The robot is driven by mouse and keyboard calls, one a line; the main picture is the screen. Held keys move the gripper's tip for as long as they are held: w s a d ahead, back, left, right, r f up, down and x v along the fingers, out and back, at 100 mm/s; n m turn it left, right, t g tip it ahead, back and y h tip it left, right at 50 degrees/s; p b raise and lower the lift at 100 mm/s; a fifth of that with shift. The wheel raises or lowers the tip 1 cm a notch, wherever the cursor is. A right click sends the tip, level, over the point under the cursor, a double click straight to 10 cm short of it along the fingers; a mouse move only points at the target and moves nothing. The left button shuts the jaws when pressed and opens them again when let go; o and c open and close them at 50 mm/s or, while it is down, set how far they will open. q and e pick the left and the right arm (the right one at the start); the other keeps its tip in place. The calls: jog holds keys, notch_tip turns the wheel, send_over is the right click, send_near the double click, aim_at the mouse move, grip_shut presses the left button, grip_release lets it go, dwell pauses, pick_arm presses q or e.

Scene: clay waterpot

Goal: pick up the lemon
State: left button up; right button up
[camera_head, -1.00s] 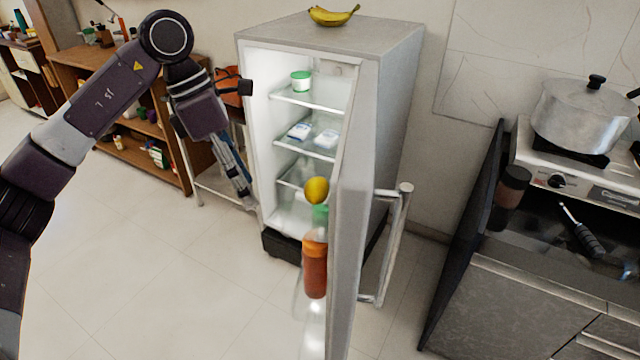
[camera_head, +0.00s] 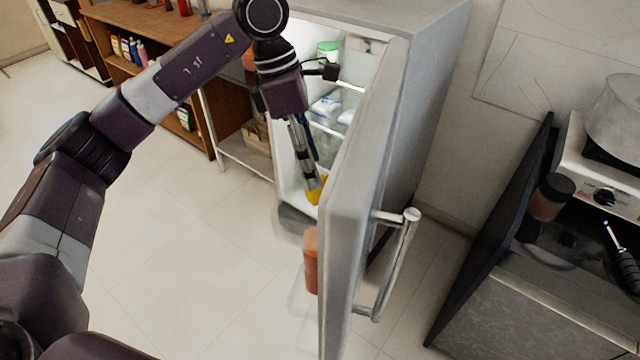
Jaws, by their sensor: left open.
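The lemon (camera_head: 316,194) is a small yellow shape near the inner side of the open fridge door. It is partly covered by my left gripper and the door edge. My left gripper (camera_head: 313,183) points down at the lemon, with its fingertips right at it in the picture. Its jaws are open; whether they touch the lemon or straddle it cannot be made out. My right gripper is out of view.
The fridge door (camera_head: 362,190) stands open, its handle (camera_head: 398,265) facing right. An orange-brown bottle (camera_head: 311,262) is on the door's inner side. Packets and a green-lidded tub (camera_head: 328,49) sit inside. A stove (camera_head: 600,190) is at the right; floor at left is clear.

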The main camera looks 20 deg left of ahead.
aim_at(319, 190)
pick_arm(q)
jog(key=p+x, duration=0.1)
jog(key=x, duration=0.3)
jog(key=shift+f, duration=0.3)
jog(key=c, duration=0.8)
jog(key=shift+c, duration=0.7)
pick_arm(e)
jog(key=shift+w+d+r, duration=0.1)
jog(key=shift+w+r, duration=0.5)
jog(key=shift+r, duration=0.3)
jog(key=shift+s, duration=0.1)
